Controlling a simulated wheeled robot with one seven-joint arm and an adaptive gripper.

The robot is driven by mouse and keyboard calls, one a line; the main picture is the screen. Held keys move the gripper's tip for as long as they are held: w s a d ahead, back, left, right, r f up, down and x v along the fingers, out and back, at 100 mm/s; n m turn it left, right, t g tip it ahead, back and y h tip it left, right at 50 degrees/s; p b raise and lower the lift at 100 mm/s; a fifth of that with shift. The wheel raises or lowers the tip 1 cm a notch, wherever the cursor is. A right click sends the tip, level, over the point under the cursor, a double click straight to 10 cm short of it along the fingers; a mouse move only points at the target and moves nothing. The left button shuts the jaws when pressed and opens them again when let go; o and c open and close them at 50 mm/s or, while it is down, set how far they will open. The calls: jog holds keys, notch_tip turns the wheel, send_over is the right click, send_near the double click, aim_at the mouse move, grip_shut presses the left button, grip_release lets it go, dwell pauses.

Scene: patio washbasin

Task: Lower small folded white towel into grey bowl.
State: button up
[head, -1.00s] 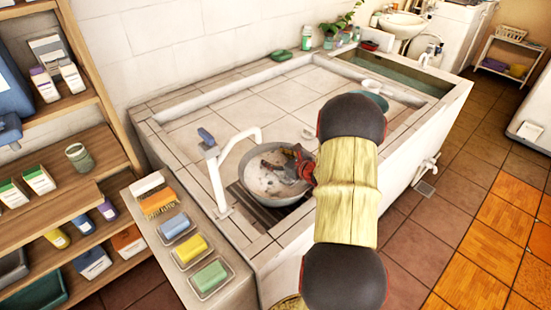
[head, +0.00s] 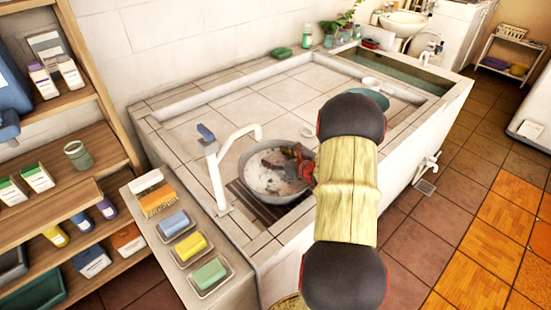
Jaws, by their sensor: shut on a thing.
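The round grey bowl (head: 272,199) sits on a dark grate in the near corner of the tiled basin, under the white tap. It holds whitish, foamy-looking contents. My gripper (head: 284,167), dark with red parts, reaches in over the bowl's right side. Its fingers point down and left, within the bowl's outline. My gripper is shut on the small folded white towel, which I cannot tell apart clearly from the pale contents. A dark patch shows around the fingers. My arm hides part of the bowl's right edge.
The white tap (head: 218,175) stands close left of the bowl. Soap dishes (head: 189,247) and a brush (head: 157,199) line the ledge at left. A teal bowl (head: 372,99) and a white scoop (head: 371,82) lie farther back.

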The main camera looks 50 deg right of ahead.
jog(key=o, duration=1.2)
jog(key=shift+o, duration=0.2)
jog(key=v, duration=1.2)
jog(key=shift+f, duration=0.1)
